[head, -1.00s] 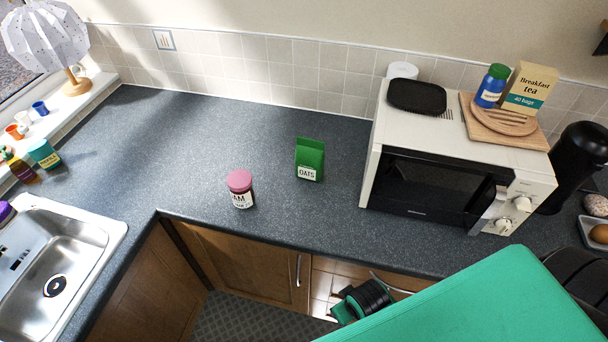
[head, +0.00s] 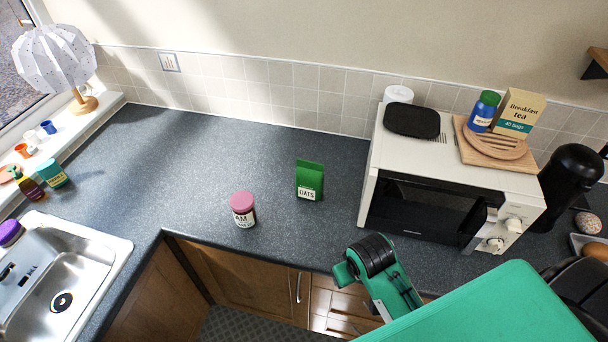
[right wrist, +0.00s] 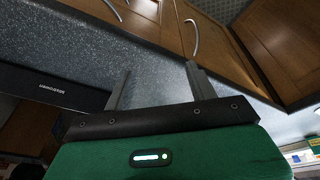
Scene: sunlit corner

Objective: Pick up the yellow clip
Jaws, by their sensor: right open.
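I see no yellow clip in either view. My right gripper (right wrist: 158,74) shows in the right wrist view, its two grey fingers spread apart with nothing between them. Beyond the fingers are the grey speckled worktop (right wrist: 155,50) and wooden cabinet doors. In the head view my right arm reaches over the front edge of the worktop (head: 190,180), in front of the microwave; the gripper's fingers cannot be made out there. My left gripper is not in view.
The microwave (head: 430,205) carries a black item, a board, a blue jar and a tea box (head: 518,112). A sink (head: 70,275) is at left. The worktop's back left is clear.

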